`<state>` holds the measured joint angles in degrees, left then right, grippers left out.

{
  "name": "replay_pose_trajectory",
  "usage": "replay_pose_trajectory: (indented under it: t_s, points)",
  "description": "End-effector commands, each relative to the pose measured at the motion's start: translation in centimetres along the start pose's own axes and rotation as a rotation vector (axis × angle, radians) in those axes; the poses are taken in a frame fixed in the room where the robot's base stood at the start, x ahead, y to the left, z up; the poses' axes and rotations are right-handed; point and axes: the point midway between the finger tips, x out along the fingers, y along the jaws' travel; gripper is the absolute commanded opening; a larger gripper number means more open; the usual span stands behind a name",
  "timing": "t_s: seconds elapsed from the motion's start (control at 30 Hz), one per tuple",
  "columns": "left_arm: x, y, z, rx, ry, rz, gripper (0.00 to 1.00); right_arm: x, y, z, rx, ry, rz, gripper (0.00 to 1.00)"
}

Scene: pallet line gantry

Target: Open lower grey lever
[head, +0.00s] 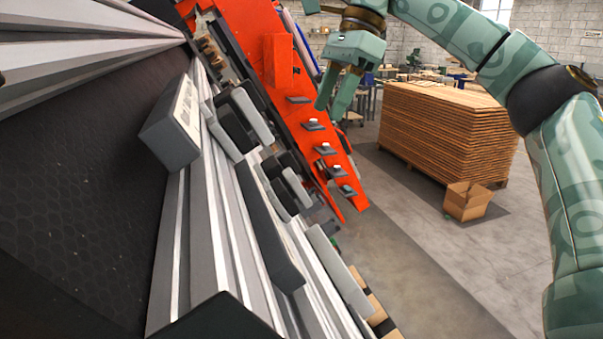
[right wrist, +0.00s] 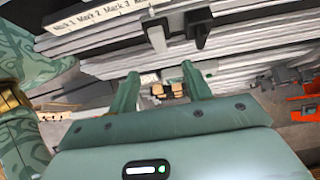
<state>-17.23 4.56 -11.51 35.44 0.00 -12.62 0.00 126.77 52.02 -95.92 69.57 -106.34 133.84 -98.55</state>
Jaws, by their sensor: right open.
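Several grey levers sit along the metal rail in the head view, which is tilted. A light grey upper lever (head: 251,116) has a dark mount, and a smaller grey lever (head: 297,188) sits lower down. I cannot tell for sure which one is the task's lower lever. My right gripper (head: 335,100) is open and empty at the top centre, apart from the levers and in front of the orange panel in the picture. In the right wrist view its two fingers (right wrist: 158,80) are spread, pointing toward the rails. A pale lever (right wrist: 155,36) with a dark bracket shows beyond them. My left gripper is out of view.
An orange panel (head: 300,110) with several small fittings stands behind the rail. A grey box (head: 172,135) with a white label is on the rail. A stack of wooden boards (head: 440,130) and a cardboard box (head: 467,201) stand at right. The floor between is clear.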

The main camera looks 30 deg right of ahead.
Motion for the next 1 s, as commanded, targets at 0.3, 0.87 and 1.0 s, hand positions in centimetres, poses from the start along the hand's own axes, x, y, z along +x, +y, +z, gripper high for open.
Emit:
replay_pose_trajectory:
  t_s: [0.3, 0.87, 1.0]
  points:
    - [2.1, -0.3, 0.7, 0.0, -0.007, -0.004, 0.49, 8.3, 0.0, -0.2, -0.001, 0.001, 0.005, 0.49]
    - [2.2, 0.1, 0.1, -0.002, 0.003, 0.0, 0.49, 14.4, 0.0, 0.0, 0.0, -0.001, 0.0, 0.49]
    - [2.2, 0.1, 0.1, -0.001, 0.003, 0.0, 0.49, 14.4, 0.0, 0.0, 0.0, -0.001, 0.0, 0.49]
